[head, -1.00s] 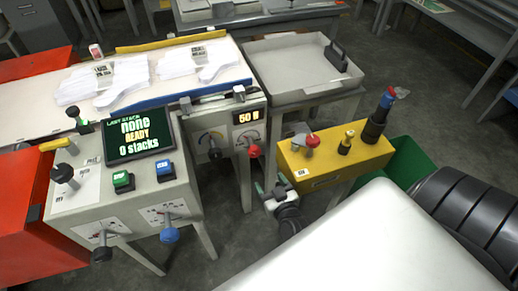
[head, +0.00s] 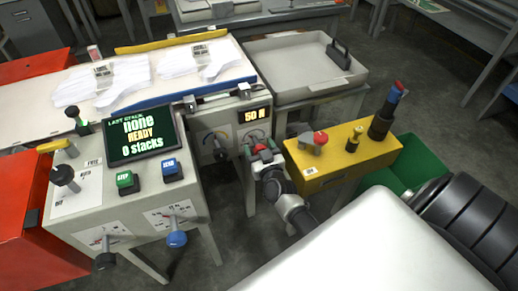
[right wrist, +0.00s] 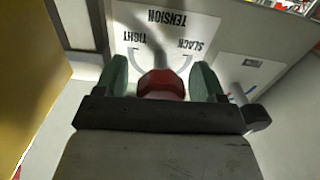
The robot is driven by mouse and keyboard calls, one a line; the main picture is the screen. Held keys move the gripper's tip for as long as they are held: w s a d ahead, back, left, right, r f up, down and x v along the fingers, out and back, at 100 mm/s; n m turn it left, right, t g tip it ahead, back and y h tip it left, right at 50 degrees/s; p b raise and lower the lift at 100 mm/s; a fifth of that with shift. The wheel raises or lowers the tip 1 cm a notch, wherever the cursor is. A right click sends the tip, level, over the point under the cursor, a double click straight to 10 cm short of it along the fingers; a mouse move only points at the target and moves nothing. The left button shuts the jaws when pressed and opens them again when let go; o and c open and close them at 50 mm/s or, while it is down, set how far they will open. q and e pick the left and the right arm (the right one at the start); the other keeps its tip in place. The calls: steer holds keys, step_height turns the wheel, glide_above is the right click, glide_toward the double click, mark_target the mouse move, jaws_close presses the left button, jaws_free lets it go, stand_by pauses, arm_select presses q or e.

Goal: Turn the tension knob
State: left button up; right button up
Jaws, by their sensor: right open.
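The tension knob (right wrist: 162,84) is red and sits on a panel marked TENSION, TIGHT and SLACK, which reads upside down in the right wrist view. My right gripper (right wrist: 162,78) is open, with one green fingertip on each side of the knob and a small gap showing on both sides. In the head view my right gripper (head: 262,151) is at the front of the grey machine, below its display (head: 255,115) reading 50 N, and largely covers the knob. My left gripper is not in view.
A yellow box (head: 340,160) with a red-topped knob stands close right of my right gripper. A control console (head: 130,190) with a screen, buttons and levers stands at left. White gloves (head: 110,85) lie on the belt. A grey tray (head: 300,70) is behind.

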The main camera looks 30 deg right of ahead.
steer(key=c, duration=0.9)
steer(key=shift+c, duration=0.2)
